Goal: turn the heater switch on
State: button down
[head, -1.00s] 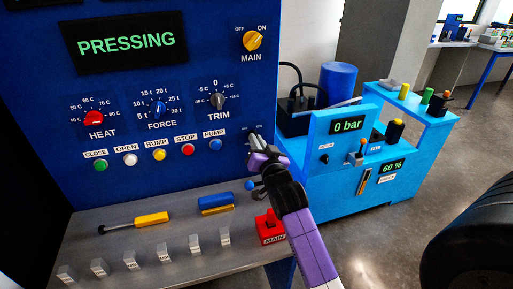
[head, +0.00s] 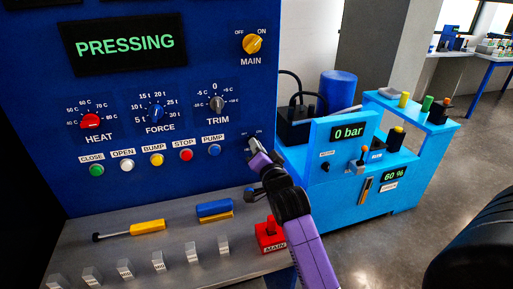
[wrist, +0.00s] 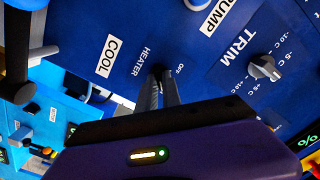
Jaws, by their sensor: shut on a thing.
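The heater switch is on the blue press panel, mostly hidden by my fingers. Its HEATER label and OFF mark show beside the fingertips in the wrist view. My gripper (head: 254,146) is at the panel's lower right edge, right of the PUMP button (head: 214,150). In the wrist view my gripper (wrist: 159,78) has its two dark fingers close together at the panel, shut on the heater switch between the labels. Which way the switch points is hidden.
The HEAT knob (head: 90,121), FORCE knob (head: 156,112) and TRIM knob (head: 216,104) are left of my gripper. A red MAIN block (head: 270,238) stands below on the grey shelf (head: 150,262). A light blue pump cart (head: 340,190) stands to the right.

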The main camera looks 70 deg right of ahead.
jog(key=c, duration=1.5)
grip_release()
jog(key=b+v, duration=0.1)
jog(key=v, duration=0.7)
jog(key=shift+d, duration=0.1)
